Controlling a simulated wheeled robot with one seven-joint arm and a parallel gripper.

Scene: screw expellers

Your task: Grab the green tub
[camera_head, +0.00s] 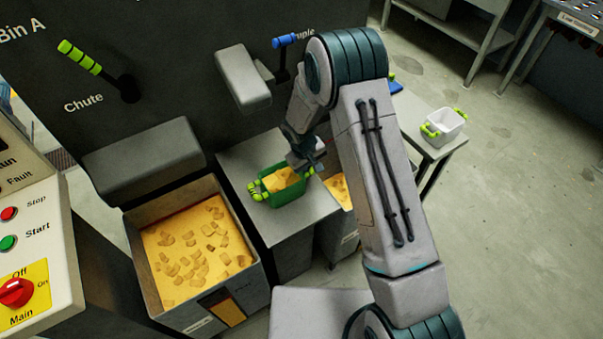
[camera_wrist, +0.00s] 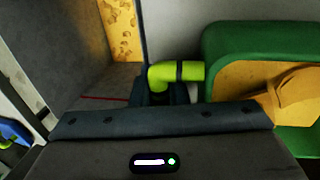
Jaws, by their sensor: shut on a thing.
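The green tub (camera_head: 291,195) stands on a grey ledge (camera_head: 316,214) below the sample spout. It holds yellow-brown flaky material and has lime-green handles on its left and right sides. My gripper (camera_head: 309,171) is at the tub's right handle, partly hidden by my arm in the head view. In the wrist view the tub's green rim (camera_wrist: 255,32) is at the right, and the lime-green handle (camera_wrist: 178,75) reaches to my gripper (camera_wrist: 158,95). The jaws are shut on this handle; the fingertips are mostly hidden.
A large bin (camera_head: 152,292) of yellow flakes stands to the left of the ledge, and another partly hidden bin (camera_head: 338,188) to the right. A white tub (camera_head: 446,122) with lime handles sits on a side table (camera_head: 408,116). The control panel (camera_head: 32,225) is at far left. Open floor lies to the right.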

